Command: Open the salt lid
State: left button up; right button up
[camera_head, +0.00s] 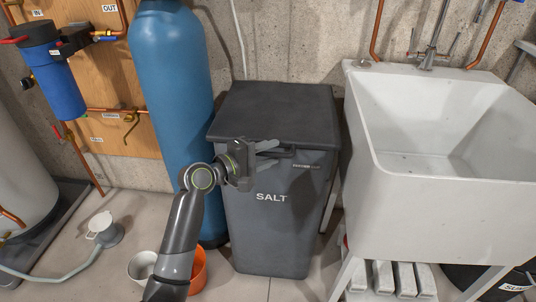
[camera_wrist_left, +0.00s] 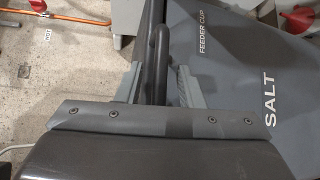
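The dark grey salt bin (camera_head: 270,225) stands against the wall with "SALT" on its front. Its flat black lid (camera_head: 275,105) lies shut on top. A dark handle bar (camera_head: 285,152) sticks out below the lid's front edge. My left gripper (camera_head: 267,154) is at this handle, at the bin's upper front. In the left wrist view, the handle (camera_wrist_left: 158,48) runs between the two grey fingers of the left gripper (camera_wrist_left: 158,85), with gaps on both sides. The fingers are open around it. The bin's front (camera_wrist_left: 235,70) shows to the right. My right gripper is not in view.
A tall blue tank (camera_head: 175,90) stands close on the left of the bin. A white sink (camera_head: 440,190) stands close on the right. An orange bucket (camera_head: 198,270) and a white bucket (camera_head: 140,266) are on the floor by my left arm.

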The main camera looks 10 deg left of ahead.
pick_arm(q)
grip_shut()
dwell(0.3)
jog(key=shift+r+p, duration=0.25)
jog(key=shift+p, duration=0.05)
